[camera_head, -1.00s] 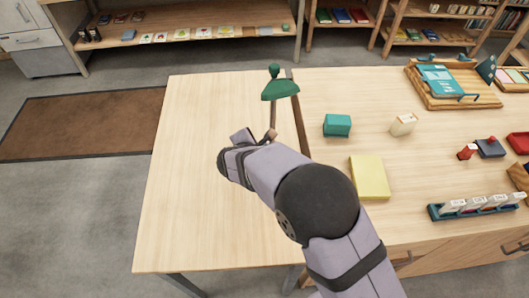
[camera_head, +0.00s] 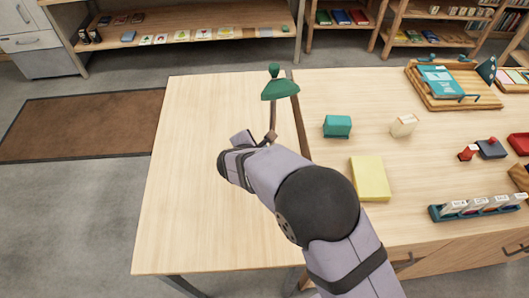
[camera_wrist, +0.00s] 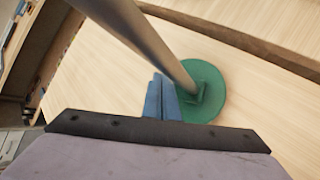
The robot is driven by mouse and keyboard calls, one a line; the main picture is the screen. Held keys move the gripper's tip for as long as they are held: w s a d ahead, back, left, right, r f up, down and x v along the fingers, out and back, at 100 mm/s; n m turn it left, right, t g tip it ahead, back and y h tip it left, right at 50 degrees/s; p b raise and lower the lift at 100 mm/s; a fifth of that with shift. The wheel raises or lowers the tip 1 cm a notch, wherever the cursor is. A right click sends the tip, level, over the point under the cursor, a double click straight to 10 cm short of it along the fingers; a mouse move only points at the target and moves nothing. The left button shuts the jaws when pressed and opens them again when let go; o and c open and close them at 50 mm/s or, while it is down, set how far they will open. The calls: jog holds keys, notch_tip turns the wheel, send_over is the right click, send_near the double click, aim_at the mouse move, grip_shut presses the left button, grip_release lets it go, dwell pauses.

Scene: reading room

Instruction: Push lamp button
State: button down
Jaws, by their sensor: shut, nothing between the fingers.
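The desk lamp has a green shade (camera_head: 280,91) and a thin stem. It stands near the back of the wooden table in the head view. In the wrist view its grey stem (camera_wrist: 140,38) slants down to a round green base (camera_wrist: 213,76). A small raised green block shows on the base by the stem's foot; I cannot tell whether it is the button. My gripper's blue fingers (camera_wrist: 161,98) are together and empty, beside the stem's foot and overlapping the base's near edge. I cannot tell whether they touch it. My wrist hides the base in the head view.
A teal box (camera_head: 337,126), a cream block (camera_head: 403,125) and a yellow book (camera_head: 369,178) lie right of the lamp. A wooden tray (camera_head: 426,97) and a card rack (camera_head: 476,208) stand farther right. The table's left part is clear.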

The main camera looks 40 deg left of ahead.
dwell(0.4)
jog(key=shift+r+p, duration=0.45)
jog(key=shift+r, duration=0.25)
jog(key=shift+r, duration=0.1)
notch_tip(320, 180, up, 6)
jog(key=p, duration=0.4)
dwell(0.6)
